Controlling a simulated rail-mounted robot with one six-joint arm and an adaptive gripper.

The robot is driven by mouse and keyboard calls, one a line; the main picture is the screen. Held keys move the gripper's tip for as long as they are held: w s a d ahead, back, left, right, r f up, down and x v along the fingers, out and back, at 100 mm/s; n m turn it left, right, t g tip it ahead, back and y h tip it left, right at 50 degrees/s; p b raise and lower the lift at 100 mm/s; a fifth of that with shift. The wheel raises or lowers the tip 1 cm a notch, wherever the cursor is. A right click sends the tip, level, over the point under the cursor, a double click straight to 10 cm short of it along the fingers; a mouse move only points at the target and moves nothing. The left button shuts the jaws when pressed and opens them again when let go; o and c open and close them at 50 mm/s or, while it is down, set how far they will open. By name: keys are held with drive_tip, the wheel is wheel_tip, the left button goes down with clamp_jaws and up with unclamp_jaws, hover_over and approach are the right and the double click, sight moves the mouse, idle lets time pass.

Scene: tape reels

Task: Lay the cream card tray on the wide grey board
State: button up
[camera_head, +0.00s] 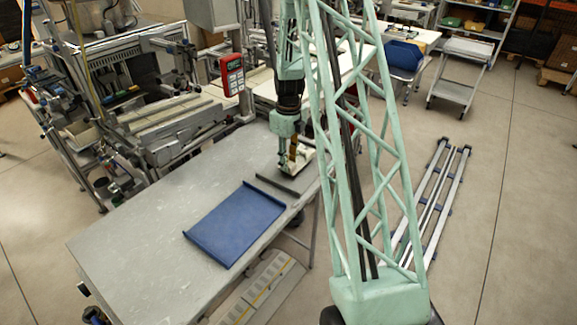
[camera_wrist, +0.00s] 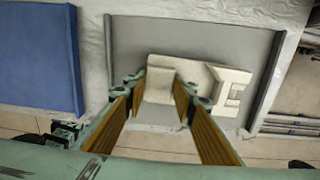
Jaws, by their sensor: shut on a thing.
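The cream card tray (camera_wrist: 229,88) is a pale piece with a notched right end. My gripper (camera_wrist: 162,90) is shut on its left part, which lies between the two fingers. In the head view the tray (camera_head: 304,155) shows at the fingertips of my gripper (camera_head: 290,164), partly hidden by it. The wide grey board (camera_wrist: 195,42) has raised left and right edges, and the tray is over it in the wrist view. In the head view the board (camera_head: 287,187) is at the right end of the table. I cannot tell whether the tray touches the board.
A blue board (camera_head: 235,224) with raised edges lies on the grey table (camera_head: 150,225), left of the grey board. The table's left part is clear. A red handheld panel (camera_head: 232,74) stands behind. My green lattice column covers part of the head view.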

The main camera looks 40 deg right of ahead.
drive_tip(key=shift+f, duration=0.85)
drive_tip(key=shift+f, duration=0.1)
drive_tip(key=o, duration=0.9)
wheel_tip(320, 180, up, 12)
drive_tip(key=shift+r+p, duration=0.15)
drive_tip(key=shift+p, duration=0.25)
idle(0.5)
